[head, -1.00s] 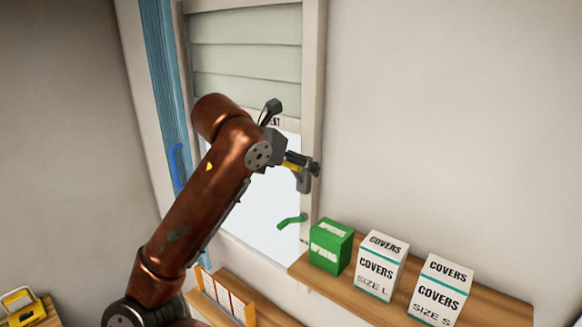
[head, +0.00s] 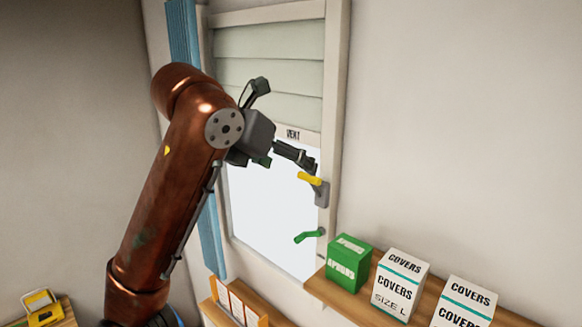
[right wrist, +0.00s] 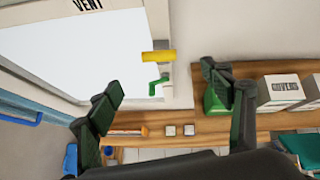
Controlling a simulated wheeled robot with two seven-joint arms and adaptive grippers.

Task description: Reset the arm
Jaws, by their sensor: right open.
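My right arm (head: 165,190), copper-coloured, reaches up in front of the window in the head view. Its gripper (head: 283,158) is near the yellow window handle (head: 310,178), just to its left and above. In the right wrist view the gripper (right wrist: 172,98) is open, its two fingers wide apart with nothing between them close up. The yellow handle (right wrist: 158,57) shows beyond the fingers, apart from them. A green handle (head: 309,236) sits lower on the frame. My left gripper does not show.
A wooden shelf (head: 342,296) at right holds a green box (head: 348,264) and white COVERS boxes (head: 400,286). The window (head: 270,205) has a slatted vent (head: 268,70) above and a blue curtain (head: 208,235) at left. A yellow case (head: 42,306) stands at lower left.

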